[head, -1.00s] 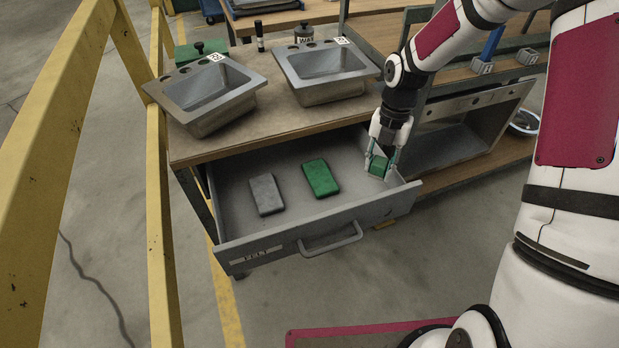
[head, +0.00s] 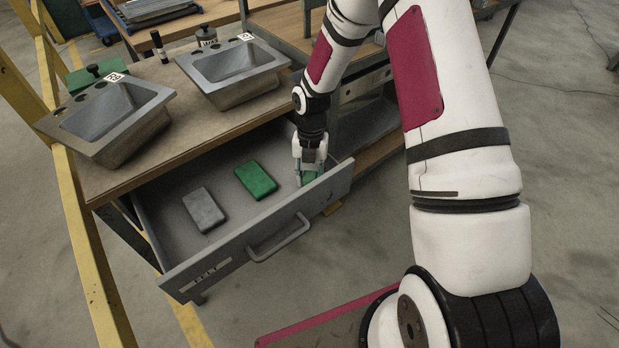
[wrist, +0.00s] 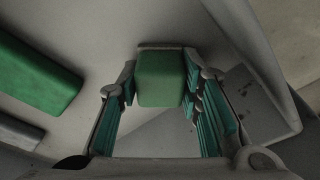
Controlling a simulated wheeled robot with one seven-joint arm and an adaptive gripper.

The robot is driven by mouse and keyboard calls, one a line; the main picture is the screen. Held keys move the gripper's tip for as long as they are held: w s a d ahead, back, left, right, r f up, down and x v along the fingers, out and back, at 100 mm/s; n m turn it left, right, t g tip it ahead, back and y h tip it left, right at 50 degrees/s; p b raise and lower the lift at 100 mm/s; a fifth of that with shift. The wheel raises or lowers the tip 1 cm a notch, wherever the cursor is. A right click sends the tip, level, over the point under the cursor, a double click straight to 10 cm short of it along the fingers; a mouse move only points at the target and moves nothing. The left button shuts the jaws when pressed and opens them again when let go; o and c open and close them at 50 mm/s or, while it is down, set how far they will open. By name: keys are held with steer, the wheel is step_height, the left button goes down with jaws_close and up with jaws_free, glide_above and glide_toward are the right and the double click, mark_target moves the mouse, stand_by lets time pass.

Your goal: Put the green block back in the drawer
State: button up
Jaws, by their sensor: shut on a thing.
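My gripper (head: 311,176) points down into the right end of the open grey drawer (head: 222,262). It is shut on a small green block (wrist: 160,80), which shows between its teal finger pads in the wrist view. In the head view the fingers and the drawer front mostly hide this block. I cannot tell whether it touches the drawer floor. A larger flat green block (head: 256,181) lies in the drawer left of my gripper; it also shows at the left of the wrist view (wrist: 35,75).
A flat grey block (head: 204,209) lies in the drawer's left half. The drawer front has a handle (head: 280,238). Two metal sinks (head: 110,118) (head: 232,72) stand on the bench above. A yellow rail (head: 90,250) runs along the left.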

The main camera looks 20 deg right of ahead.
steer(key=shift+f, duration=0.1)
steer(key=o, duration=1.2)
steer(key=shift+o, duration=0.2)
steer(key=s+d+r+m+h+p, duration=0.1)
steer(key=s+r+m, duration=0.15)
steer(key=r, duration=0.95)
steer(key=s+d+r+m+p, duration=0.1)
steer(key=r+m, duration=0.3)
steer(key=r, duration=0.7)
steer(key=s+r+m+t+h, duration=0.1)
steer(key=s+r+m+t, duration=0.1)
steer(key=s+r+m, duration=0.75)
steer(key=s+a+r+m, duration=0.1)
steer(key=s+r+m, duration=0.1)
steer(key=s+m, duration=0.5)
steer(key=s+a+r+m+t+y, duration=0.1)
steer(key=s+r+m, duration=0.1)
steer(key=s+m, duration=0.5)
steer(key=s, duration=0.4)
steer(key=shift+s+a+m+t, duration=0.15)
steer(key=shift+a+m+t, duration=0.15)
steer(key=shift+a, duration=0.05)
